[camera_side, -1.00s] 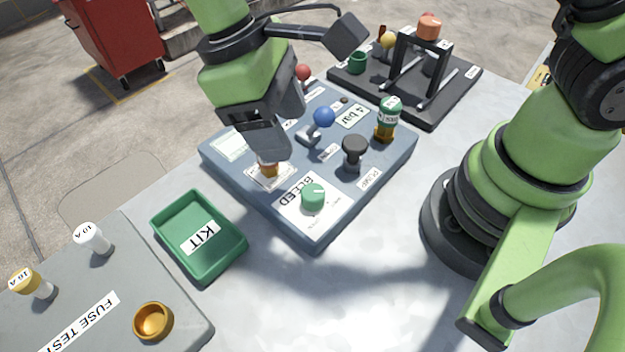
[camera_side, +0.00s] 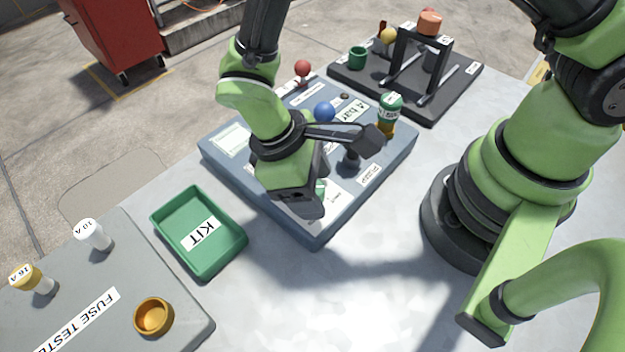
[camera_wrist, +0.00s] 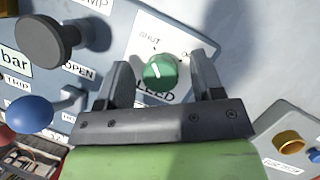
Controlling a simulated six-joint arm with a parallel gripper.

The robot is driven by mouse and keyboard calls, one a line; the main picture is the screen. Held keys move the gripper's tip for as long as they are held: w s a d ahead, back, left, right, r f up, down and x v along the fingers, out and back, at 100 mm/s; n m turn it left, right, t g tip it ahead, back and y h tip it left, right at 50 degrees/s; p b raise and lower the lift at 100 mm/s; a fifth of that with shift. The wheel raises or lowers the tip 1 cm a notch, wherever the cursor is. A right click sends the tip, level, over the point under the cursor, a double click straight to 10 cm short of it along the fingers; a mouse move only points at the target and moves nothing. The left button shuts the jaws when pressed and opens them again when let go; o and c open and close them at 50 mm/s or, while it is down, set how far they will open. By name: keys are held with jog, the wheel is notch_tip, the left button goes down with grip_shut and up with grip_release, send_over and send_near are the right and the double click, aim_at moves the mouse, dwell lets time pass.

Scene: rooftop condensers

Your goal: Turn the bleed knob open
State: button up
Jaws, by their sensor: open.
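The green bleed knob (camera_wrist: 160,72) sits on a white label marked SHUT and BLEED on the blue-grey panel (camera_side: 225,150). Its white pointer line shows in the wrist view. In the side view my gripper hides most of the knob, and only a sliver of green (camera_side: 320,187) shows. My gripper (camera_wrist: 162,78) is open, with one finger on each side of the knob and a gap visible on both sides. In the side view my gripper (camera_side: 300,208) is over the front corner of the panel. I cannot tell how far down the fingers reach.
A black knob (camera_wrist: 45,40) and a blue ball-topped lever (camera_wrist: 28,113) are beside the bleed knob. A green KIT tray (camera_side: 168,247) and the fuse tester (camera_side: 60,285) lie to the left. A dark rack board (camera_side: 440,110) stands behind. Bare table lies in front.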

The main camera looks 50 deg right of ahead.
jog(key=c, duration=0.9)
jog(key=shift+m, duration=0.3)
jog(key=m+y, duration=0.1)
jog(key=m, duration=0.3)
jog(key=shift+g+y, duration=0.4)
jog(key=m, duration=0.2)
jog(key=m+y, duration=0.1)
jog(key=m, duration=0.1)
jog(key=shift+m+y, duration=0.3)
jog(key=shift+m, duration=0.1)
jog(key=m+y, duration=0.1)
jog(key=m, duration=0.3)
jog(key=shift+m+t+y, duration=0.3)
jog(key=shift+y, duration=0.1)
jog(key=shift+m+t+y, duration=0.4)
jog(key=shift+m+t, duration=0.3)
jog(key=shift+m, duration=1.2)
